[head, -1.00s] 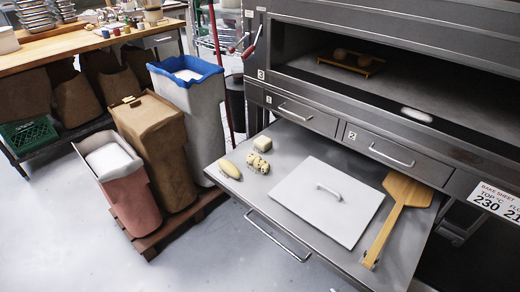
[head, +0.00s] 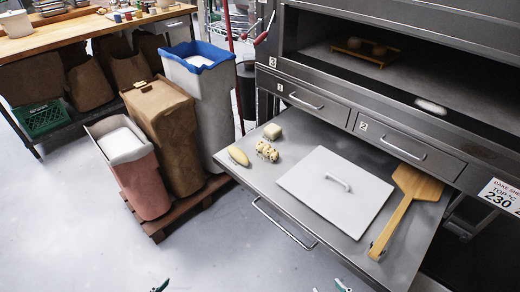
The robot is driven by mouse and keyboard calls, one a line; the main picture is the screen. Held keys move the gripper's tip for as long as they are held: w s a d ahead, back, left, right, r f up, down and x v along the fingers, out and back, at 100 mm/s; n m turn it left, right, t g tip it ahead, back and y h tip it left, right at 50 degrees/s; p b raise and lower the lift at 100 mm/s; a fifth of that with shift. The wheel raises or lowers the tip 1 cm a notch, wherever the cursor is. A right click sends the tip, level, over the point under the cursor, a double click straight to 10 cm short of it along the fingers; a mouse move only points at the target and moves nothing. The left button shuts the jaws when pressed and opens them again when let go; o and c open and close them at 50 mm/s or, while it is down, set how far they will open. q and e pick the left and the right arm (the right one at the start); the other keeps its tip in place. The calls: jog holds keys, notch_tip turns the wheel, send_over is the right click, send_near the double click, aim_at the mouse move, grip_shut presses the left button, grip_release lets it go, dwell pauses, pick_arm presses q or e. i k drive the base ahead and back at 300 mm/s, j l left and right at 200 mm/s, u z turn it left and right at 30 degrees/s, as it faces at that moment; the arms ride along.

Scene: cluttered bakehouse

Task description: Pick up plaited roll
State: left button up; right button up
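The plaited roll (head: 267,151), pale and knobbly with dark gaps or specks, lies on the pulled-out steel shelf (head: 330,235) of the oven. A smooth yellow long roll (head: 238,156) lies just left of it, and a pale squarish roll (head: 272,131) lies just behind it. Small teal and dark tips of my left gripper (head: 160,286) show at the bottom edge, left of centre. Similar tips of my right gripper (head: 341,286) show at the bottom edge, right of centre. Both are far from the rolls, and most of each is cut off.
A white board with a handle (head: 336,205) and a wooden peel (head: 405,205) lie on the shelf, right of the rolls. Tall bins, one a blue-rimmed bin (head: 212,115), stand on a pallet (head: 180,205) left of the shelf. The floor in front is clear.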

aim_at(265, 152)
jog(key=i+j+z, duration=0.1)
jog(key=z, duration=0.35)
jog(key=i+j+z, duration=0.1)
jog(key=z, duration=0.4)
jog(key=j+z, duration=0.3)
jog(key=z, duration=0.15)
jog(key=j+z, duration=0.5)
jog(key=j, duration=0.4)
jog(key=j+z, duration=0.15)
jog(key=j, duration=0.85)
